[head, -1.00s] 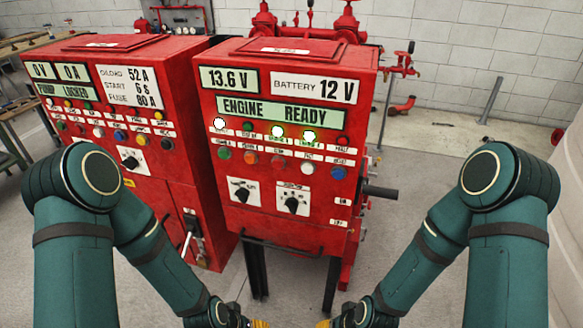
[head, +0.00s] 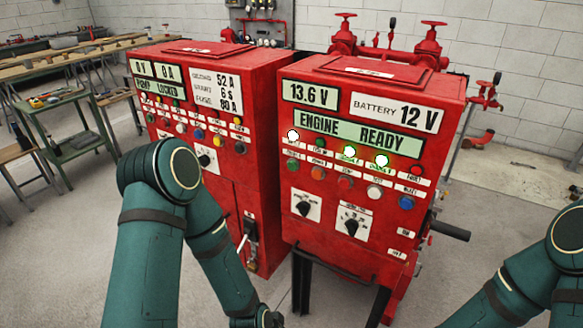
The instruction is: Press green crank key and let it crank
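The red engine control panel (head: 380,240) stands right of centre, its display (head: 358,131) reading ENGINE READY. In the lamp row above, a white lamp (head: 293,135) and two green lamps (head: 349,151) glow. Two black rotary switches (head: 351,227) sit below. Both my forearms run out at the bottom; neither gripper shows, and nothing of mine touches the panel.
A second red cabinet (head: 215,90) stands at left, its display reading PUMP LOCKED. Workbenches (head: 55,65) and a green tool cart (head: 60,125) are at far left. Red pipework (head: 388,48) is behind. A dark handle (head: 450,231) sticks out at the panel's right side.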

